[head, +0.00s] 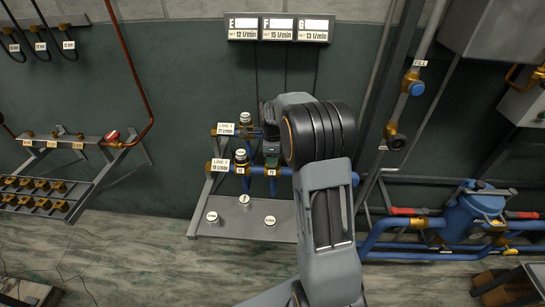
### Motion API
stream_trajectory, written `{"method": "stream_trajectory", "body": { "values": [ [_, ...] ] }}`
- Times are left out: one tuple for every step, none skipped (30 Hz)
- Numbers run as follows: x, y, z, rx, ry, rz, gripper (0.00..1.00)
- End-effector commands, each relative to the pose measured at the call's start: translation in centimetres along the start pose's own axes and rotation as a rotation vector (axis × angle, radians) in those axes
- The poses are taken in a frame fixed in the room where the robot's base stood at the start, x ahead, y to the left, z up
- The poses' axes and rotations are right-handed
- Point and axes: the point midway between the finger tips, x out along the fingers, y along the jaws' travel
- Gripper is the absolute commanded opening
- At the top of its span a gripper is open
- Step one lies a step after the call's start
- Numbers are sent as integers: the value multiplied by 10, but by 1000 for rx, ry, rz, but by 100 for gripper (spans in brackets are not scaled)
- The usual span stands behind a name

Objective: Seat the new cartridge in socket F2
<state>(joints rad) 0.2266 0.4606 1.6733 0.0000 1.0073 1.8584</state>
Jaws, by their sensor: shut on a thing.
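My gripper (271,149) points down over the right part of the lower blue pipe (285,171), at the line 2 row. It is shut on what seems to be the new cartridge, which is mostly hidden by the jaws and wrist. Below it on the pipe is a small tag (271,172), too small to read surely, at a fitting that is largely covered. I cannot tell whether the held thing touches that fitting. To the left, a white-capped cartridge (241,156) stands in the neighbouring socket. Another (245,118) stands on the line 1 row above.
Three white-topped canisters (245,200) stand on the grey shelf (230,225) below the pipes. Flow displays (277,28) hang above. A rack of brass fittings (40,193) is at left. A slanting fill pipe (415,88) and blue tank (474,215) are at right.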

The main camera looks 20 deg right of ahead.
Motion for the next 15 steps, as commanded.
{"method": "stream_trajectory", "body": {
  "values": [
    [1, 0, 0, 0, 0, 0, 13],
    [2, 0, 0, 0, 0, 0, 13],
    [3, 0, 0, 0, 0, 0, 13],
    [4, 0, 0, 0, 0, 0, 13],
    [4, 0, 0, 0, 0, 1, 13],
    [6, 0, 0, 0, 0, 1, 13],
    [7, 0, 0, 0, 1, 1, 13],
    [8, 0, 0, 0, 1, 2, 13],
    [10, 1, 0, 0, 1, 3, 13],
    [12, 1, 0, 0, 1, 4, 13],
    [13, 1, 0, 0, 1, 5, 13],
    [15, 1, 0, 0, 2, 6, 13],
    [16, 2, 0, 0, 2, 7, 13],
    [18, 2, -1, 0, 3, 8, 13],
    [20, 2, -1, 0, 3, 8, 13]
  ]
}}
